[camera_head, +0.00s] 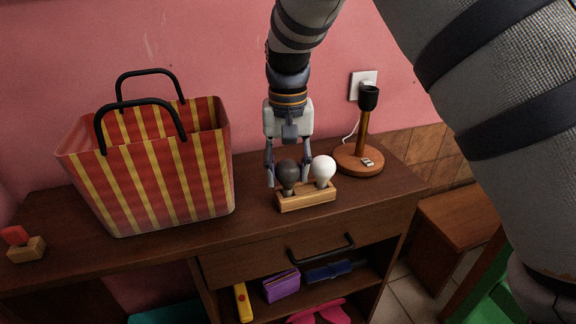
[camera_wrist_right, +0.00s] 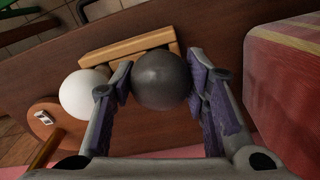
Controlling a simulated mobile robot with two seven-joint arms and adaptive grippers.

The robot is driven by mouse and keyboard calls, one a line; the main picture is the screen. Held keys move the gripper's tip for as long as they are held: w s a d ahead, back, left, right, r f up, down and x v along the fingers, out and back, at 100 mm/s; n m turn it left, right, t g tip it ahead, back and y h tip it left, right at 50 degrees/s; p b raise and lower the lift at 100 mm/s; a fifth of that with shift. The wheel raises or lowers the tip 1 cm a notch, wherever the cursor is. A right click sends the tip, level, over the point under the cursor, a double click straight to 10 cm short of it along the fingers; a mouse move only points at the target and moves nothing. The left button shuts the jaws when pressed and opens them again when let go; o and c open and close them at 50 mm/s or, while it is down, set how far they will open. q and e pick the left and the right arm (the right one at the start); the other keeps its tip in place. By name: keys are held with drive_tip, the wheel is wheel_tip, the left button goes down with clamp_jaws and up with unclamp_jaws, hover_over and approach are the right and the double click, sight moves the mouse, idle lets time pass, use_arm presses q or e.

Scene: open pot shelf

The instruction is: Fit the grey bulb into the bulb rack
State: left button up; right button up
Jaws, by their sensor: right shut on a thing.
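The grey bulb (camera_head: 287,171) is dark and round, with its neck down at the left part of the wooden bulb rack (camera_head: 308,200). I cannot tell whether its base is fully seated in a hole. My right gripper (camera_head: 288,178) points down from above and is shut on the grey bulb. In the right wrist view the grey bulb (camera_wrist_right: 161,80) is between the two fingers (camera_wrist_right: 160,88), with the rack (camera_wrist_right: 128,46) beyond it. A white bulb (camera_head: 323,167) stands upright in the right part of the rack. My left gripper is not in view.
A red-and-yellow striped basket (camera_head: 160,175) stands left of the rack. A lamp stand with a round wooden base (camera_head: 358,160) is close behind on the right. A small wooden block with a red piece (camera_head: 27,249) sits at the far left. The desk's front edge is near the rack.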

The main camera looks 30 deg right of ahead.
drive_tip(key=shift+f, duration=0.3)
idle(0.5)
drive_tip(key=o, duration=0.9)
drive_tip(key=shift+o, duration=0.2)
wheel_tip(320, 180, up, 12)
